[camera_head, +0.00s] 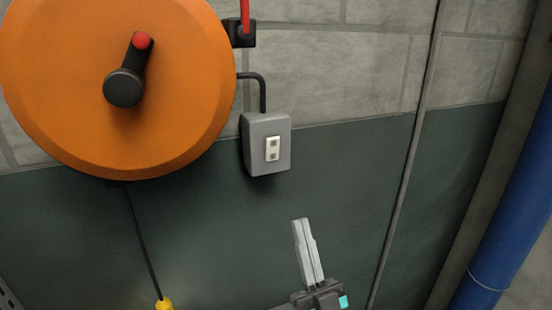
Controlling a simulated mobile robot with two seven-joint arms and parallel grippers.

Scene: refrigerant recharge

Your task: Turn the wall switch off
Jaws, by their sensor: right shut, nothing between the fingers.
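The wall switch is a grey box (281,161) with a small pale switch plate (272,149) on its front, fixed to the wall right of the orange disc. Two small dark marks show on the plate; its on or off position is too small to tell. My right gripper (301,222) is shut and empty, its fingers together and pointing up. It is below and slightly right of the switch box, apart from it. My left gripper is not in view.
A big orange disc (60,90) with a black crank (123,88) and red knob (142,41) is at the upper left. A dark cord with a yellow end (164,304) hangs below it. A thin conduit (405,180) and blue pipe (515,210) run at the right.

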